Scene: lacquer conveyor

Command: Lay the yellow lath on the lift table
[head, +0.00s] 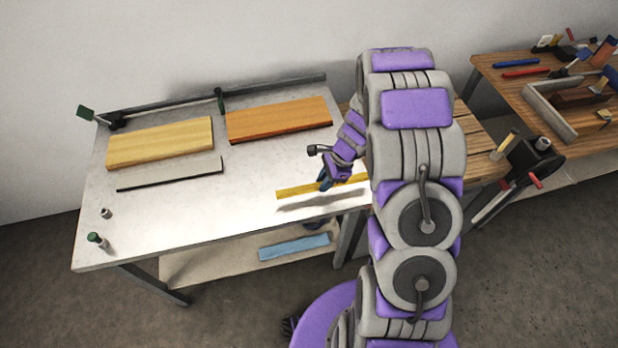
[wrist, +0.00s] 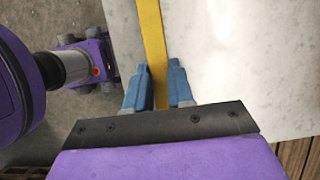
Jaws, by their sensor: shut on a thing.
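The yellow lath (head: 296,190) is a long thin strip near the front edge of the pale table top. My gripper (head: 325,181) is shut on it, with blue fingers on either side. The lath casts a shadow just below it and looks held a little above the top. In the wrist view the lath (wrist: 152,40) runs up between the two blue fingertips of my gripper (wrist: 158,75). My arm hides the lath's right end in the head view. Which surface is the lift table I cannot tell for sure; the pale table (head: 240,195) is under the lath.
A pale yellow board (head: 160,143), an orange board (head: 278,119) and a grey strip (head: 170,174) lie on the pale table. A blue board (head: 294,247) lies on the lower shelf. A wooden bench (head: 540,85) with tools stands right.

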